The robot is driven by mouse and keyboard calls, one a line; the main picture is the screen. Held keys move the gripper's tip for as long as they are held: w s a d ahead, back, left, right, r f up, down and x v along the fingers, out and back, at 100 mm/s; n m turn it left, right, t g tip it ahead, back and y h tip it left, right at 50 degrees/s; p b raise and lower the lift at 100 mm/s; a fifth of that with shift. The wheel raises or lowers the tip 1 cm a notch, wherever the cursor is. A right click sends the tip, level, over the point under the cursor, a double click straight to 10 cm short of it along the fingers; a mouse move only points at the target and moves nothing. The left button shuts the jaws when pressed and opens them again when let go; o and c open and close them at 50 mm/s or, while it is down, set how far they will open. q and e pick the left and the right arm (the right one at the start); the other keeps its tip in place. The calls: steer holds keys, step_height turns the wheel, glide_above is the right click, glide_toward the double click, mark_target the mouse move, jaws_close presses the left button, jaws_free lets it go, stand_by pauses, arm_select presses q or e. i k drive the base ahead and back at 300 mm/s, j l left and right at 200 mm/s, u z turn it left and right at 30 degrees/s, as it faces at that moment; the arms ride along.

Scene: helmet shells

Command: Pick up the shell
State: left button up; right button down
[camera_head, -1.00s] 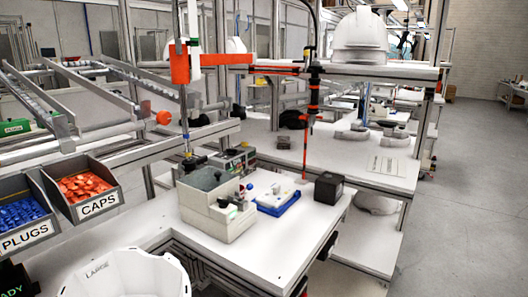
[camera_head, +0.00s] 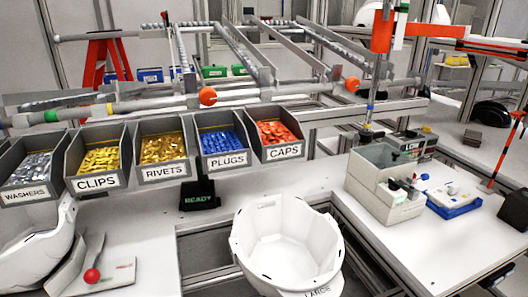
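A white helmet shell (camera_head: 286,243) lies open side up near the bottom middle, at the front of the bench, with "LARGE" printed on its front edge. Its hollow inside faces me. A second white shell (camera_head: 35,245) sits at the lower left, partly cut off by the frame edge. Another white shell (camera_head: 372,14) is high at the back right, partly hidden behind posts. Neither of my grippers shows in the head view.
Bins of washers (camera_head: 28,178), clips (camera_head: 97,160), rivets (camera_head: 162,152), plugs (camera_head: 222,142) and caps (camera_head: 279,134) line the back. A black READY sign (camera_head: 199,196) stands behind the large shell. A red-knobbed lever (camera_head: 92,275) is lower left. A beige machine (camera_head: 384,185) occupies the right bench.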

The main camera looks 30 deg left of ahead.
mark_target(284, 248)
steer(key=u, duration=1.05)
